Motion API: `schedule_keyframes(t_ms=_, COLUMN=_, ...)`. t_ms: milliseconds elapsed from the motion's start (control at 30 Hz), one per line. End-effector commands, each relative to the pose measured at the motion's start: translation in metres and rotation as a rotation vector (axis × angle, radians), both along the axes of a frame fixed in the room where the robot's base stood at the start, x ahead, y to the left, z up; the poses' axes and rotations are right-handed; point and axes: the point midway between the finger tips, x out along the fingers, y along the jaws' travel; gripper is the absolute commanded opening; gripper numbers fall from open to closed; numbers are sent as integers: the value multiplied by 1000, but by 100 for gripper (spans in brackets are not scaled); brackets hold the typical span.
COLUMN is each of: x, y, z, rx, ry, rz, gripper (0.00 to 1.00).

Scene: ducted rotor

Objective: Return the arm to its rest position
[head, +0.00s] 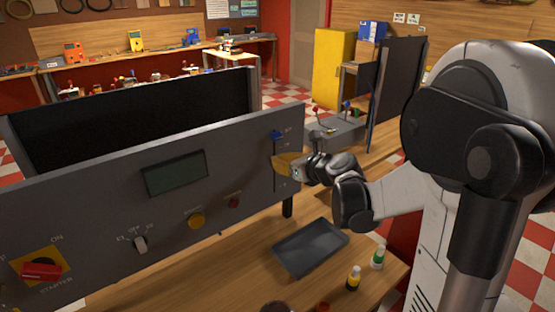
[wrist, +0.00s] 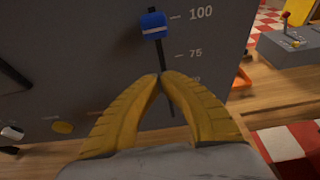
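My gripper (wrist: 160,82) has yellow ribbed fingers, and in the wrist view their tips meet with nothing between them. The tips are in front of the vertical slider slot, below the blue slider knob (wrist: 153,25). The knob is near the 100 mark at the top of the scale and apart from the fingers. In the head view my arm reaches in from the right, and the gripper is at the right end of the grey control panel (head: 80,225). The blue knob (head: 277,134) shows just above it. Whether the fingertips touch the panel cannot be told.
A dark tray (head: 311,248) and two small bottles, yellow (head: 353,278) and green-capped (head: 378,257), sit on the wooden table below my arm. A grey lever box (head: 335,132) stands behind the gripper. The panel carries a red starter switch (head: 40,271), knobs and a display (head: 175,173).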

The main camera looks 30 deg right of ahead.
Motion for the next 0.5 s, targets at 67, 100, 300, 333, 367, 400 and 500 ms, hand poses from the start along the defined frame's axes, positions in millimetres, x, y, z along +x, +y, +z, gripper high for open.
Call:
schedule_keyframes(t_ms=67, x=-24, y=-5, z=15, rx=1, ry=-1, rz=-6, gripper=0)
schedule_keyframes(t_ms=100, x=-33, y=-7, z=19, rx=1, ry=0, rz=-6, gripper=0)
schedule_keyframes(t_ms=300, x=-70, y=-14, z=32, rx=0, ry=0, rz=-4, gripper=0)
schedule_keyframes(t_ms=333, x=-74, y=-15, z=33, rx=0, ry=1, rz=-3, gripper=0)
schedule_keyframes(t_ms=367, x=-77, y=-16, z=34, rx=0, ry=1, rz=-3, gripper=0)
schedule_keyframes(t_ms=400, x=-81, y=-16, z=35, rx=0, ry=1, rz=-2, gripper=0)
schedule_keyframes(t_ms=500, x=-86, y=-17, z=36, rx=0, ry=0, rz=-2, gripper=0)
